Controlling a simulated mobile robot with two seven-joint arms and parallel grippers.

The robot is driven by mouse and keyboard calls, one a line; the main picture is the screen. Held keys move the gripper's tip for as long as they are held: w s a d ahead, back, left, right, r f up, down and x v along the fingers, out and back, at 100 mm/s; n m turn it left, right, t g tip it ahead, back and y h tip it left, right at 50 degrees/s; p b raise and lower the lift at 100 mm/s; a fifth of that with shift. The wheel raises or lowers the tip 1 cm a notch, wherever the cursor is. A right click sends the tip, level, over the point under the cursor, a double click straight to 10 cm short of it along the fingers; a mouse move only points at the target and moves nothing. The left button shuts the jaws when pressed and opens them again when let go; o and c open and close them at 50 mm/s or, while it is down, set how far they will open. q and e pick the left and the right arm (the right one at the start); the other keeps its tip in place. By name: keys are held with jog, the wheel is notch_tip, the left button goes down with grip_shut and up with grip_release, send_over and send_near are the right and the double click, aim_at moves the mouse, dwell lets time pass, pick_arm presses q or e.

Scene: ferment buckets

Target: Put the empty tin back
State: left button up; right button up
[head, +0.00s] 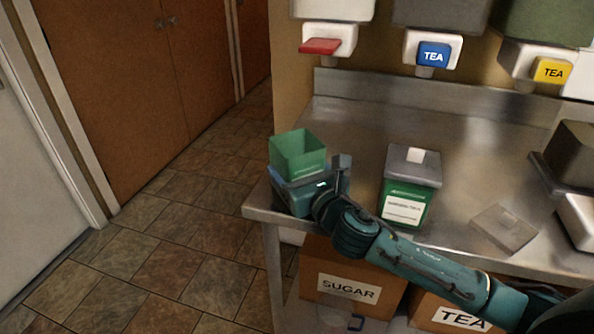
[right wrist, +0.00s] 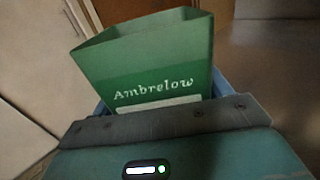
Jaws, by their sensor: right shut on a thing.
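An open green tin (head: 298,153) with no lid is at the left front corner of the steel counter. In the right wrist view the tin (right wrist: 150,72) shows the word "Ambrelow". The part of its inside that shows in the head view looks empty. My right gripper (head: 308,182) is shut on the tin's lower part and hides its base, so I cannot tell whether it touches the counter. A second green tin (head: 404,207) with a grey lid and a white label stands upright on the counter to the right. My left gripper is not in view.
A flat grey square lid (head: 503,228) lies on the steel counter (head: 350,130). Dispensers with a red tag (head: 320,46), a blue TEA tag (head: 433,54) and a yellow TEA tag (head: 552,71) hang above. SUGAR (head: 348,289) and TEA (head: 460,318) boxes sit below. The counter behind the tins is clear.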

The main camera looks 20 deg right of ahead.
jog(key=o, duration=0.7)
jog(key=shift+f, duration=0.1)
jog(key=shift+c, duration=0.2)
jog(key=o, duration=0.5)
jog(key=shift+c, duration=0.2)
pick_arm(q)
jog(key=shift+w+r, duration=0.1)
pick_arm(e)
jog(key=shift+s+r, duration=0.1)
jog(key=shift+r, duration=0.1)
jog(key=s, duration=0.3)
jog(key=s+d, duration=0.1)
jog(key=s, duration=0.3)
jog(key=s+d, duration=0.1)
jog(key=s, duration=0.2)
jog(key=shift+s, duration=0.2)
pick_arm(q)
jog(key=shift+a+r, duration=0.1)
pick_arm(e)
jog(key=shift+s+d, duration=0.1)
jog(key=shift+s, duration=0.5)
